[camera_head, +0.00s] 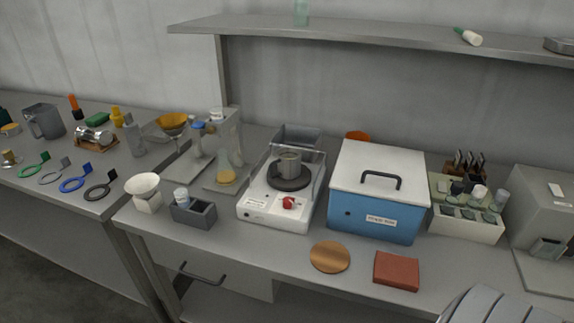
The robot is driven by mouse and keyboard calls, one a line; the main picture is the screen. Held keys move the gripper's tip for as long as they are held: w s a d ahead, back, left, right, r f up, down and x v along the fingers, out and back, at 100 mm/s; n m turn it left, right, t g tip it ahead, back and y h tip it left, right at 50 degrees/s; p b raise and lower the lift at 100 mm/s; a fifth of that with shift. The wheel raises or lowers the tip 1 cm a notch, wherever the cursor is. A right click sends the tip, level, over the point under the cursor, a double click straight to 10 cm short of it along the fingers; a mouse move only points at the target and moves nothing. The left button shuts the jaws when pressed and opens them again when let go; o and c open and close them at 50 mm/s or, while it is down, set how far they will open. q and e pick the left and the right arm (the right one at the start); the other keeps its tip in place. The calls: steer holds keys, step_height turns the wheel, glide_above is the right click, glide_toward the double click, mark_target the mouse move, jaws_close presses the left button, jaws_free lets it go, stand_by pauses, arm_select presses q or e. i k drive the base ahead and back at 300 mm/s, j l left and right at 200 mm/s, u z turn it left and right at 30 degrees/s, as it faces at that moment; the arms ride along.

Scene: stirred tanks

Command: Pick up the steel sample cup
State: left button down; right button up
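A small grey metal cup (290,164), which looks like the steel sample cup, stands upright on the dark round plate (288,179) of a white stirrer unit (270,212). A clear shield stands around the plate, and its edges show beside the cup. A red knob (288,202) is on the front of the unit. A larger grey jug (44,121) with a handle stands at the far left. Neither of my grippers is in view. A grey ribbed part at the bottom right edge seems to be mine.
A blue box with a white lid (378,215) stands right of the stirrer. A copper disc (329,257) and a red block (396,271) lie in front. A grey holder (194,213) is to the left. A shelf (390,36) runs above the bench. The bench front has some free room.

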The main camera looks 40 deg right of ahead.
mark_target(288, 161)
steer(key=i+j+z, duration=0.1)
steer(key=z, duration=0.35)
steer(key=j+z, duration=0.45)
steer(key=i+l, duration=0.05)
steer(key=l, duration=0.05)
